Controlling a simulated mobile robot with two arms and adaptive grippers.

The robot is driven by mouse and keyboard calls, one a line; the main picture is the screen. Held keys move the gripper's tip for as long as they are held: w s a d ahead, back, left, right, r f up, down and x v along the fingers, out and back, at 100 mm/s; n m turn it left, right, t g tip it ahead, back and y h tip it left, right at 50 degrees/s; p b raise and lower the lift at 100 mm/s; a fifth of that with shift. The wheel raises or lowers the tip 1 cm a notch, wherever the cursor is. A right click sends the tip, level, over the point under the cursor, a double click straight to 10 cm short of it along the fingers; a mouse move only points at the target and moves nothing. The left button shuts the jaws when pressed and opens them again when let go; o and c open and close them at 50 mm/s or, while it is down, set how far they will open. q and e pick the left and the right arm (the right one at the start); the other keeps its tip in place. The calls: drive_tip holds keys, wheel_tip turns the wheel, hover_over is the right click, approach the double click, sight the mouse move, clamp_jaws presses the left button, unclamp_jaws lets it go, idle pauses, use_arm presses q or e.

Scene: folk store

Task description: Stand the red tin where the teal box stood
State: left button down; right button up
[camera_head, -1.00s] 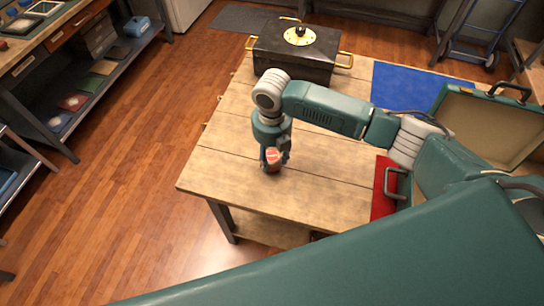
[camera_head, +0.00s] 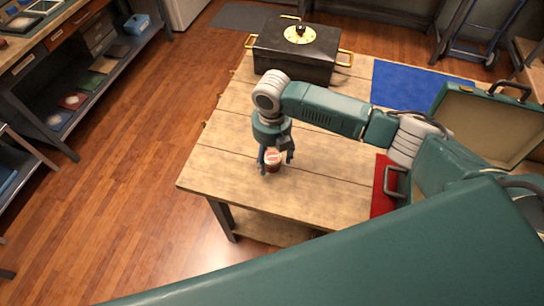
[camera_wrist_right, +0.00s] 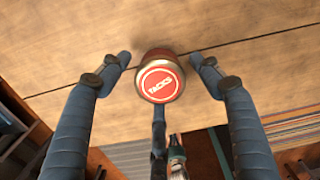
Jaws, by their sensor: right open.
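The red tin (camera_head: 273,161), with a white-ringed red lid, stands upright on the wooden table (camera_head: 225,168) near its left front part. My right gripper (camera_head: 277,164) is open above and around the tin, one finger on each side. In the wrist view the fingers of the right gripper (camera_wrist_right: 160,59) show gaps to the tin on both sides. My left gripper is not in view. I see no teal box on the table.
A black chest (camera_head: 294,70) with brass handles stands at the table's back. A blue mat (camera_head: 405,85) and a red mat (camera_head: 382,200) lie on the table. An open green case (camera_head: 485,125) is at right. The tabletop left of the tin is clear.

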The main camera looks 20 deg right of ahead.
sight(272, 157)
wheel_tip(272, 157, up, 12)
drive_tip(key=b, duration=0.1)
drive_tip(key=shift+f+b, duration=0.15)
drive_tip(key=shift+b, duration=0.15)
idle(0.4)
